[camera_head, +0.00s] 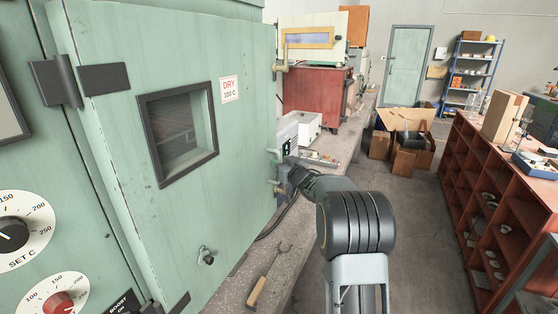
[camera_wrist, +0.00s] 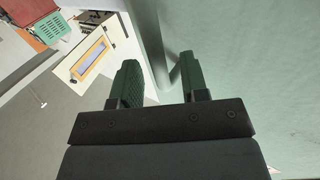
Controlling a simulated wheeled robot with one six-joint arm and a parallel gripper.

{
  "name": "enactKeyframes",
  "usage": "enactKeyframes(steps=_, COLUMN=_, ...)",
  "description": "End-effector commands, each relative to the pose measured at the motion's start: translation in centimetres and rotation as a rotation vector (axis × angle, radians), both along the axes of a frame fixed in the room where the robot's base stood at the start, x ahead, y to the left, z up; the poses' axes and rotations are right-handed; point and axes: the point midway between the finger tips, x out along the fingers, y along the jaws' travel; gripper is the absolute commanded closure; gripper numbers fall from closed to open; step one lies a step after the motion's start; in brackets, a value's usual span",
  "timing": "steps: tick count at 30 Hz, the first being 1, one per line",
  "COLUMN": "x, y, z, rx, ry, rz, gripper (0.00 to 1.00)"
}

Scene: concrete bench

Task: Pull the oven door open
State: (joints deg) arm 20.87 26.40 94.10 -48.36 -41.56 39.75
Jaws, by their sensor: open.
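The oven door (camera_head: 195,215) is a pale green panel with a dark-framed window (camera_head: 180,132) and a "DRY 100 C" label. Its hinge side is at the left in the head view. I cannot tell whether it is fully closed or slightly ajar. My gripper (camera_head: 277,168) is at the lower part of that edge. In the wrist view, my gripper (camera_wrist: 160,82) is open, with the bar between its two fingers. Contact with the bar cannot be made out.
A wooden-handled tool (camera_head: 265,280) lies on the concrete bench (camera_head: 345,152) below the door. A white box (camera_head: 304,127) and a red cabinet (camera_head: 312,97) stand further back. A red shelf unit (camera_head: 500,200) is at the right. The floor (camera_head: 425,235) between is clear.

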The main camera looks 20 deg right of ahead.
Motion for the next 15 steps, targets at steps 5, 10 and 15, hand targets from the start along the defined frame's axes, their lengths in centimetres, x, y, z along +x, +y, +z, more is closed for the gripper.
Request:
enactKeyframes(steps=5, x=1.4, y=0.2, z=0.0, rx=0.001, ry=0.001, rz=-0.001, gripper=0.59)
enactKeyframes(steps=10, x=1.9, y=0.3, z=0.0, rx=0.001, ry=0.0, rz=-0.001, gripper=0.59)
enactKeyframes(steps=15, x=1.9, y=0.3, z=0.0, rx=0.001, ry=0.0, rz=-0.001, gripper=0.59)
